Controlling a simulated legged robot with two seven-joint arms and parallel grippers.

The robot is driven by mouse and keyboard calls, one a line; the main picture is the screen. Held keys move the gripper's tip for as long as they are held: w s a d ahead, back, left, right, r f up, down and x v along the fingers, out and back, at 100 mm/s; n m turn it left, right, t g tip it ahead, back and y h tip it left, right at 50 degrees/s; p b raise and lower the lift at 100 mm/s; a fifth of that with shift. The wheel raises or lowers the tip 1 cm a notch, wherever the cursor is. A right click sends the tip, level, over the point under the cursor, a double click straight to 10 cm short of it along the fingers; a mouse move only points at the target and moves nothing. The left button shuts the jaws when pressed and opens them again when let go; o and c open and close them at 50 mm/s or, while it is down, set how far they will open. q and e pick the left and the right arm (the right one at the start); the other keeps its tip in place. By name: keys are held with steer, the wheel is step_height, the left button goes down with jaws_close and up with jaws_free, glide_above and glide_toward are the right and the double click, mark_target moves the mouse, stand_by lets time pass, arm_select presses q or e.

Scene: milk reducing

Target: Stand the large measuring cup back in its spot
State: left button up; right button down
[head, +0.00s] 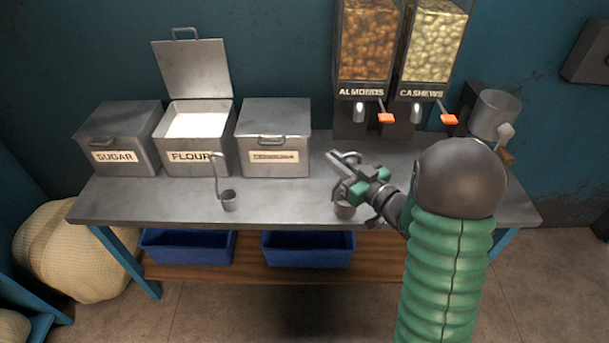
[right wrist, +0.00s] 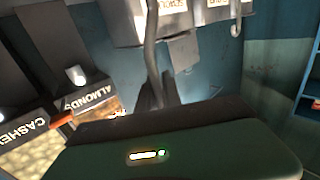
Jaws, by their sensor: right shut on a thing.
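A metal measuring cup (head: 345,210) hangs below my right gripper (head: 346,178), near the table's front edge. It looks slightly wider than the other cup, so I take it for the large one. My right gripper is shut on its handle, which also shows as a grey, slightly curved bar in the right wrist view (right wrist: 152,50). I cannot tell whether the cup touches the table. A second, small cup (head: 230,201) with a tall hooked handle stands upright on the table to the left. My left gripper is out of view.
The metal table (head: 285,205) is clear between the cups. Behind are the sugar bin (head: 115,140), the open flour bin (head: 197,150) and a third closed bin (head: 274,150). Almond (head: 363,95) and cashew dispensers (head: 426,95) and a metal pot (head: 495,114) stand right. Blue trays (head: 307,250) sit below.

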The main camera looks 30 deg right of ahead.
steer(key=w+a+f+b, duration=0.2)
steer(key=w+a+f, duration=0.2)
steer(key=w, duration=0.4)
steer(key=shift+w+f, duration=0.35)
steer(key=shift+f, duration=0.05)
steer(key=c, duration=1.5)
jaws_free()
steer(key=shift+d, duration=0.2)
